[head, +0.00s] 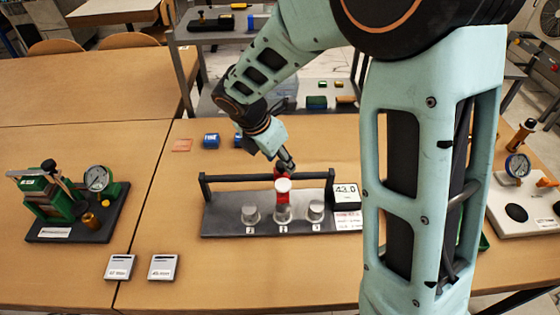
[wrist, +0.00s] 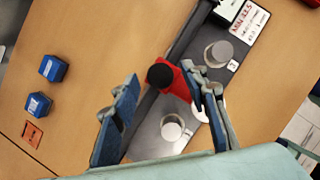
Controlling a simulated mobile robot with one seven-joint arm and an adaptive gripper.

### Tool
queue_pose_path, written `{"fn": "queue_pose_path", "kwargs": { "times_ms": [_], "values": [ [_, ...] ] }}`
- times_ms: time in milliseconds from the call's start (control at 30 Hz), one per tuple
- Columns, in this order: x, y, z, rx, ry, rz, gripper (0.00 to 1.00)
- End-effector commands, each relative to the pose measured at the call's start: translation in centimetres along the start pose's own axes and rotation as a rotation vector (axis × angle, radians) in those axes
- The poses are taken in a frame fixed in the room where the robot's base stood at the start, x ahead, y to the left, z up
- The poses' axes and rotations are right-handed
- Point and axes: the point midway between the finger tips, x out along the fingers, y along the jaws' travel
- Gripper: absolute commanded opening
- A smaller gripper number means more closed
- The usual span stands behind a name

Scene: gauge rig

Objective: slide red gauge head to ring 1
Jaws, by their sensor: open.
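My gripper (head: 287,166) is open, just behind the head; both spread fingers show in the wrist view (wrist: 165,102). The left cylinder (head: 250,215) and right cylinder (head: 316,211) stand clear of the head. The right one's tag looks like 3; the other tags are hard to read.
A display reading 43.0 (head: 346,194) stands at the rig's right end. A green gauge pump (head: 52,195) is at far left, with two small cards (head: 163,267) in front. Blue blocks (head: 211,140) lie behind the rig. The table front is mostly clear.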

Motion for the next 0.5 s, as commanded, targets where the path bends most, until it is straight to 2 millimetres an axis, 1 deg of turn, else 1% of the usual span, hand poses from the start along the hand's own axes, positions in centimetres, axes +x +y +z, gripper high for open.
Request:
{"fn": "queue_pose_path", "kwargs": {
  "times_ms": [33,100,400,500],
  "values": [
    [0.5,-0.03,-0.04,0.0,0.0,-0.001,0.41],
    [0.8,0.0,-0.01,0.001,0.0,0.0,0.41],
    [0.94,0.01,0.03,0.001,0.0,0.001,0.41],
    [0.93,0.01,0.02,0.001,0.0,0.001,0.3]
  ]
}}
